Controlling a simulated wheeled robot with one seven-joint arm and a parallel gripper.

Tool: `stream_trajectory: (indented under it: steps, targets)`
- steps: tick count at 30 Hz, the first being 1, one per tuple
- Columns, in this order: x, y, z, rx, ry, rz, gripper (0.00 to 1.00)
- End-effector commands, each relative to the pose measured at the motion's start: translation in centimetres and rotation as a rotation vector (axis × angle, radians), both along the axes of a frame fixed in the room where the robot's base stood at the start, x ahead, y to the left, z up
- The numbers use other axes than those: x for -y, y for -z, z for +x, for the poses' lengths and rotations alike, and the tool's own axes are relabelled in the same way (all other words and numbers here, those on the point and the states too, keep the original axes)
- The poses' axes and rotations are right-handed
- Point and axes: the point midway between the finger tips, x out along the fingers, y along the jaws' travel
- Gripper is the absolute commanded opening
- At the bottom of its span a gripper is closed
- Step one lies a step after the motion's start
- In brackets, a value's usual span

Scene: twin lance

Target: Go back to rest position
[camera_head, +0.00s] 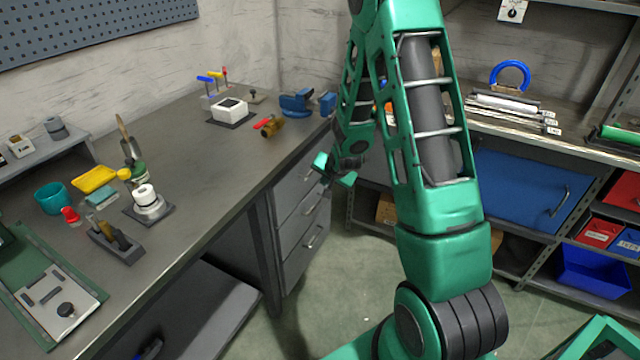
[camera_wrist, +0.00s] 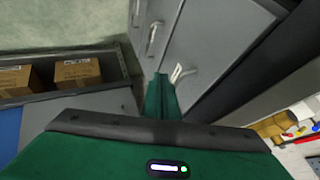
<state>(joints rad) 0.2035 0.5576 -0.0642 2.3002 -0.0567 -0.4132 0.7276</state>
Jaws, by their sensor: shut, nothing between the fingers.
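My green arm rises at the right of the head view and bends down over the gap between workbench and shelf. My gripper (camera_head: 333,170) hangs beside the front edge of the workbench (camera_head: 215,175), in front of the grey drawers (camera_head: 302,215). It is shut and holds nothing. In the wrist view my gripper's green fingers (camera_wrist: 161,97) are together, pointing towards the grey drawer fronts (camera_wrist: 205,45) with their handles. From these views I cannot tell how far the fingertips are from the drawers.
The bench holds a blue vise (camera_head: 297,103), a white box (camera_head: 230,110), a yellow tray (camera_head: 94,179) and a teal bowl (camera_head: 52,198). At right, shelving carries a blue panel (camera_head: 530,190) and a blue bin (camera_head: 592,270). Cardboard boxes (camera_wrist: 78,72) sit on a low shelf. Floor (camera_head: 345,290) is clear.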

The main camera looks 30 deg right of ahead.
Motion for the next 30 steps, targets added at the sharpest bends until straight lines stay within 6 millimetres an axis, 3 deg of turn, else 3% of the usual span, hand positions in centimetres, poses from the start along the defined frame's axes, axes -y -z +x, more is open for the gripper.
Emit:
stream_trajectory:
  steps: [7,22,26,30]
  targets:
    - [-0.4,-2.5,-2.0,0.0,0.001,-0.001,0.0]
    - [-0.1,-4.3,-3.6,-0.028,-0.011,-0.019,0.0]
    - [0.7,-6.7,-6.1,-0.095,-0.04,-0.058,0.0]
    - [1.5,-9.8,-10.3,-0.197,-0.083,-0.101,0.0]
